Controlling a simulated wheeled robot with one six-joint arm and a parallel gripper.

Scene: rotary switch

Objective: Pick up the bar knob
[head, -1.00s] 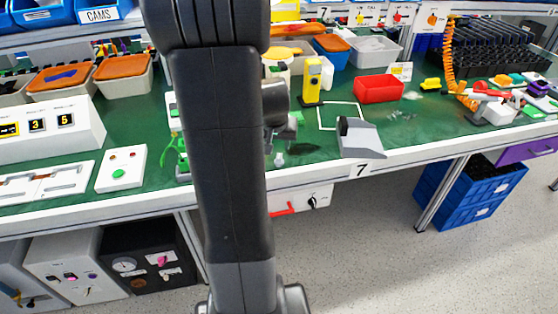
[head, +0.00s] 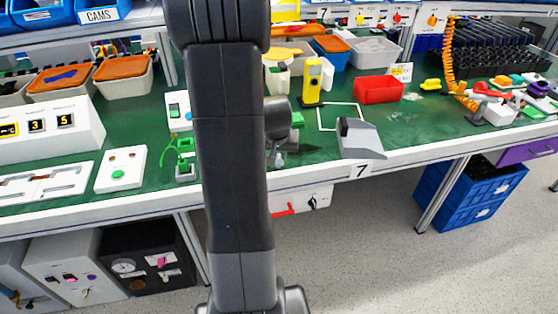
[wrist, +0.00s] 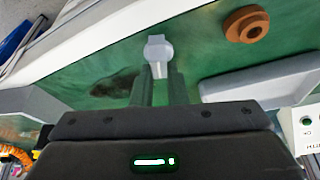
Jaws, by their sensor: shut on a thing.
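The bar knob (wrist: 158,48) is a small light grey piece with a rounded head and a narrow bar. In the wrist view it lies at the tips of my gripper (wrist: 160,76), with its narrow part between the two fingers. The fingers are close together and shut on it, above the green bench top. In the head view my arm hides most of the gripper, and the knob cannot be made out clearly there.
The green bench top (wrist: 95,62) has a pale front edge near the knob. A brown ring (wrist: 247,25) and a long grey block (wrist: 260,78) lie to the right in the wrist view. In the head view, a yellow device (head: 312,80) and red bin (head: 379,89) stand to the right.

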